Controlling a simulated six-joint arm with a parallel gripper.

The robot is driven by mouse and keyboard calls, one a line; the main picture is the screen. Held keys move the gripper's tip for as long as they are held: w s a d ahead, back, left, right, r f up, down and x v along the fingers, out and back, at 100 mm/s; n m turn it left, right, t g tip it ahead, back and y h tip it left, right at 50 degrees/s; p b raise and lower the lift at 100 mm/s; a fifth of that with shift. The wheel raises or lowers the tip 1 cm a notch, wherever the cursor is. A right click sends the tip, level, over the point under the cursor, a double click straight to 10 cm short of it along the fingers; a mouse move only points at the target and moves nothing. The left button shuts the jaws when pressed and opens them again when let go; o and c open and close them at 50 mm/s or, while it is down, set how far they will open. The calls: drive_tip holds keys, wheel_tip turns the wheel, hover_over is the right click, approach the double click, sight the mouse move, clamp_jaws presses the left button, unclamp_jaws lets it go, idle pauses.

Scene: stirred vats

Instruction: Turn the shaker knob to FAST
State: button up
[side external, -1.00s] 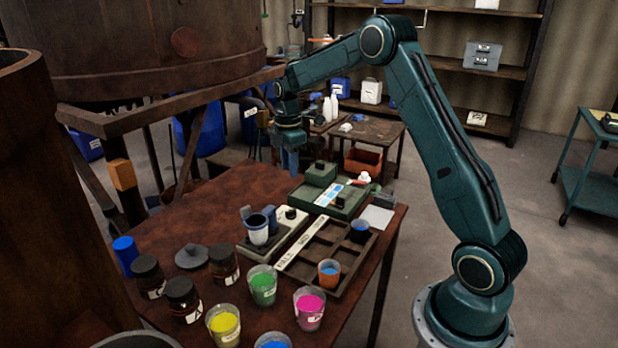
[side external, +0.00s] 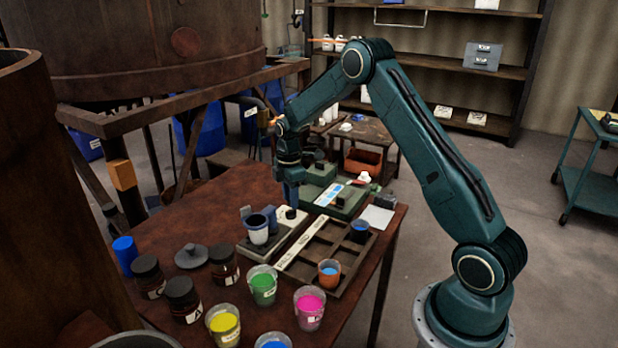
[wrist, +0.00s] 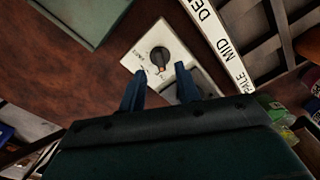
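The shaker (side external: 300,222) is a pale box on the brown table, with a dark round knob. In the wrist view the knob (wrist: 160,58) sits on the pale panel (wrist: 150,42), with a small orange-red mark at its lower edge. Lettering on the panel is too small to read with certainty. My gripper (wrist: 160,88) is open, its two blue fingers apart and nothing between them. The knob lies just beyond the fingertips. In the side view my gripper (side external: 292,205) points down over the knob, which it partly hides; I cannot tell whether they touch.
A cup (side external: 258,232) stands on the shaker's dark platform. A divided tray (side external: 340,262) with a label strip lies to the right, holding small cups. A green device (side external: 340,200) sits behind. Jars (side external: 183,297) and cups of coloured liquid (side external: 310,305) stand in front.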

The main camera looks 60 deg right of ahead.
sight(291, 210)
drive_tip(key=shift+f, duration=1.9)
clamp_jaws()
